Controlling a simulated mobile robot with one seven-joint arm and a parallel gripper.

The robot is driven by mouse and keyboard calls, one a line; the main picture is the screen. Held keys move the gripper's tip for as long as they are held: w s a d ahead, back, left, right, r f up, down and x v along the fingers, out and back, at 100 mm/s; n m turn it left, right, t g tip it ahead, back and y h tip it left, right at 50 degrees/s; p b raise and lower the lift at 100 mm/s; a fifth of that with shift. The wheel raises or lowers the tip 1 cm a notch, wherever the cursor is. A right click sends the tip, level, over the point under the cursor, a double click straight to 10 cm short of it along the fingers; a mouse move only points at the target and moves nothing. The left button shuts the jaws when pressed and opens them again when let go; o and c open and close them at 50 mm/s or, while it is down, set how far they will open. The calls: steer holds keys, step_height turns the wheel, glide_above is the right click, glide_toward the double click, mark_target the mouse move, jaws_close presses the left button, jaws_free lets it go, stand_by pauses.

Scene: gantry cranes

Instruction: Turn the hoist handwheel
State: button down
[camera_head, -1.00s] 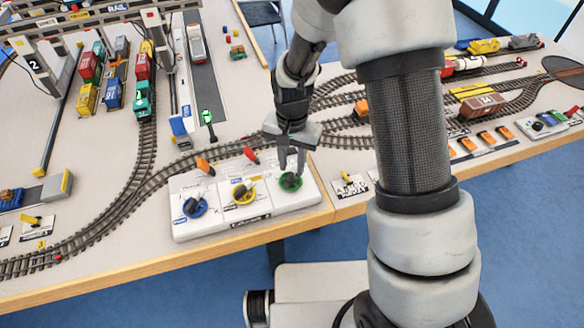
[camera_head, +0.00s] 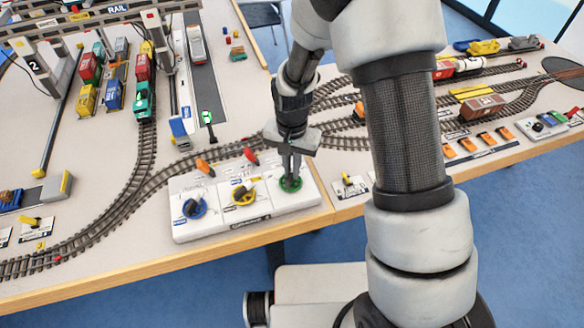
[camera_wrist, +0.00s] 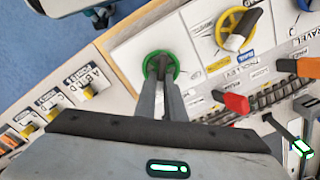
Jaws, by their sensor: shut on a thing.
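A white control box (camera_head: 232,220) at the table's front edge carries a blue handwheel (camera_head: 194,207), a yellow handwheel (camera_head: 243,195) and a green handwheel (camera_head: 291,187) in a row. I cannot read clearly which label belongs to the hoist. My gripper (camera_head: 290,177) points down at the green wheel at the right end. In the wrist view the green wheel (camera_wrist: 149,63) lies at the fingertips (camera_wrist: 161,76). The fingers are close together, shut on its dark middle bar, partly hiding it. The yellow wheel (camera_wrist: 235,30) is beside it.
An orange lever (camera_head: 205,167) and a red lever (camera_head: 251,156) stand behind the wheels. Model tracks (camera_head: 145,170) curve behind and left of the box. A small yellow switch (camera_head: 347,180) stands to the right. The table's wooden edge (camera_head: 150,257) is just in front.

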steer(key=n, duration=0.4)
steer(key=shift+a+b, duration=0.2)
steer(key=shift+b, duration=0.15)
steer(key=shift+a+n, duration=0.2)
steer(key=shift+n, duration=2)
steer(key=c, duration=1.8)
jaws_free()
steer(key=shift+c, duration=0.2)
steer(key=shift+r, duration=0.15)
step_height(320, 180, up, 17)
steer(key=p, duration=0.1)
steer(key=shift+p, duration=0.35)
